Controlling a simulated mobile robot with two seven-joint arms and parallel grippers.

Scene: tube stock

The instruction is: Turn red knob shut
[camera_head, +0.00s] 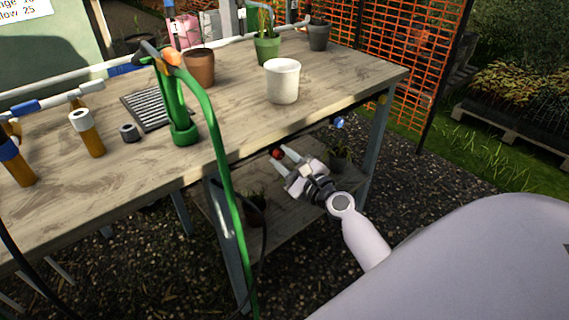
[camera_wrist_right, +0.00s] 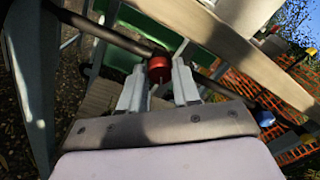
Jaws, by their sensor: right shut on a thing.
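The red knob (camera_head: 277,153) sits under the front edge of the workbench. In the right wrist view the red knob (camera_wrist_right: 159,69) is on a dark pipe that runs under the bench top. My right gripper (camera_head: 281,159) reaches in from the lower right in the head view. In the right wrist view its two pale fingers (camera_wrist_right: 159,78) stand on either side of the red knob and are shut on it. My left gripper is not in view.
The wooden workbench (camera_head: 330,80) carries a white pot (camera_head: 282,80), a terracotta pot (camera_head: 199,67) and a green hose (camera_head: 218,150) that hangs over its front edge. A blue knob (camera_head: 339,122) sits to the right of the red one. A lower shelf (camera_head: 290,218) holds plants.

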